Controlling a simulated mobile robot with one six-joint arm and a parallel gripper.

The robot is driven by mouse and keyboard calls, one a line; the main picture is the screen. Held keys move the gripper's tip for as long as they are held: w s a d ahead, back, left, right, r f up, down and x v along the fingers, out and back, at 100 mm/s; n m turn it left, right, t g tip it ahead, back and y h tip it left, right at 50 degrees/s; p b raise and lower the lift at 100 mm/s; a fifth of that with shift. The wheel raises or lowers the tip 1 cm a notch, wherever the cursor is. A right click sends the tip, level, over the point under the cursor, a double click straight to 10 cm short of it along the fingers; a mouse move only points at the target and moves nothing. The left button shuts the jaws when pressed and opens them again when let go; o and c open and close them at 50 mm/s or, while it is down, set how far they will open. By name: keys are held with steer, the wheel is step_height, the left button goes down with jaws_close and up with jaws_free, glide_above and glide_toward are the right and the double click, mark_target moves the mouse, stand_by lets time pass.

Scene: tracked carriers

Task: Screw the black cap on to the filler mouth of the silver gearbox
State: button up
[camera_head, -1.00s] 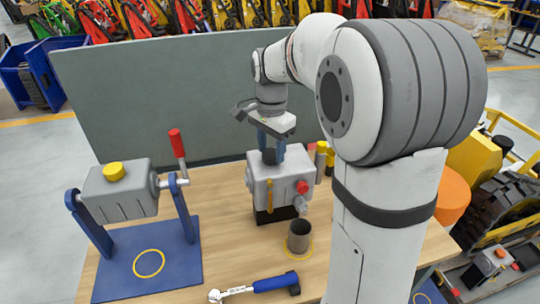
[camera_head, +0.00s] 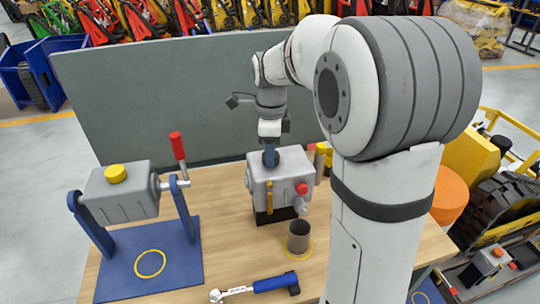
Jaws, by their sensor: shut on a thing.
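The silver gearbox (camera_head: 283,188) stands on a dark base on the wooden table, in the middle of the view. It has a red knob on its front right and a yellow strip on its front. My gripper (camera_head: 270,158) points straight down at the left part of the gearbox's top. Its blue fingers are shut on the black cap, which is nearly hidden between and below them. The filler mouth is hidden under the gripper, so I cannot tell how the cap sits on it.
A grey tank with a yellow cap (camera_head: 116,173) and red-handled crank hangs in a blue stand (camera_head: 185,262) at left. A grey-green panel (camera_head: 160,95) rises behind.

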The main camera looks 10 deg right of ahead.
stand_by(0.3)
steer(key=m, duration=0.4)
steer(key=shift+r+p, duration=0.1)
steer(key=shift+p, duration=0.2)
steer(key=m, duration=0.6)
steer(key=o, duration=0.8)
steer(key=shift+c, duration=0.2)
